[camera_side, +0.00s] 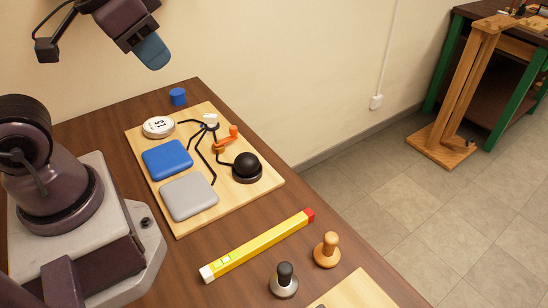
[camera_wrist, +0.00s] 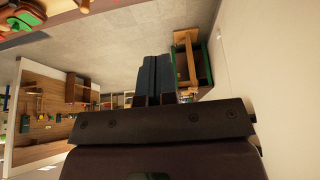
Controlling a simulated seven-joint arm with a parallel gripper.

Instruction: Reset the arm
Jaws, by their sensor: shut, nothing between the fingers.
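My gripper (camera_side: 155,62) is raised high above the back of the table at the top of the side view. Its blue-grey fingers are together and hold nothing. In the wrist view, the dark blue fingers (camera_wrist: 154,82) lie side by side, closed, pointing out over the room and floor. Nothing touches the gripper. The wooden board (camera_side: 178,219) lies well below it on the brown table. On the board are a blue pad (camera_side: 167,159), a grey pad (camera_side: 188,197), a white dial (camera_side: 158,127), an orange lever (camera_side: 226,141) and a black dome (camera_side: 247,166).
A blue cap (camera_side: 178,96) stands behind the board. A yellow bar (camera_side: 258,246), a wooden knob (camera_side: 327,250) and a black-topped knob (camera_side: 285,279) are at the front. A wooden stand (camera_side: 455,95) is on the floor. The air around my gripper looks free.

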